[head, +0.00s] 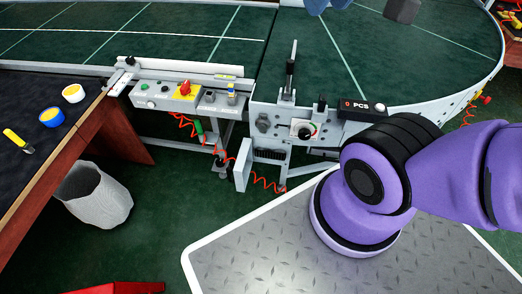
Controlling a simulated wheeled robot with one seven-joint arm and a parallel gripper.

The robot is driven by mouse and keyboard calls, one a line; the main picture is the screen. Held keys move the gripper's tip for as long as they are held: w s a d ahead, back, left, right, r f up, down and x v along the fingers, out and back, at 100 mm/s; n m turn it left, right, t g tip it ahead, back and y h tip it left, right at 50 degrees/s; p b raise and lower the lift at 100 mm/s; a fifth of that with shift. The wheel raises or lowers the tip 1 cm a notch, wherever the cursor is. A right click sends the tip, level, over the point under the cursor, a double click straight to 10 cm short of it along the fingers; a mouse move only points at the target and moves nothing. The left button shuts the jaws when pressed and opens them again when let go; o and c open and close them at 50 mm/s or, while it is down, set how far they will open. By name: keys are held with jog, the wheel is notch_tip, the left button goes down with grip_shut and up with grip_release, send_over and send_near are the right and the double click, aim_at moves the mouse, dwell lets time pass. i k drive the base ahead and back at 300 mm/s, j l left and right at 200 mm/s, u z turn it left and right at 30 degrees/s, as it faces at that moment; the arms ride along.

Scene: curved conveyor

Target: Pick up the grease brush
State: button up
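I cannot pick out a grease brush for certain. A small tool with a yellow handle and a grey end (18,140) lies on the dark top of the left table (35,90); its type is too small to tell. A small blue and yellow item (232,93) stands at the right end of the conveyor's control panel (185,92); it is also too small to name. My purple arm shows at the right, but my gripper is not in view.
A white cup (73,92) and a blue cup (52,117) with yellow contents stand near the left table's edge. A waste bin (94,196) is below. The green curved conveyor (415,60) spans the back, with a blue object (322,5) and a grey object (402,10). Green floor is open centrally.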

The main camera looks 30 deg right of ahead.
aim_at(27, 148)
jog(key=u, duration=0.6)
jog(key=i+j+u, duration=0.2)
jog(key=u, duration=0.3)
jog(key=i+u, duration=0.5)
jog(key=i, duration=0.1)
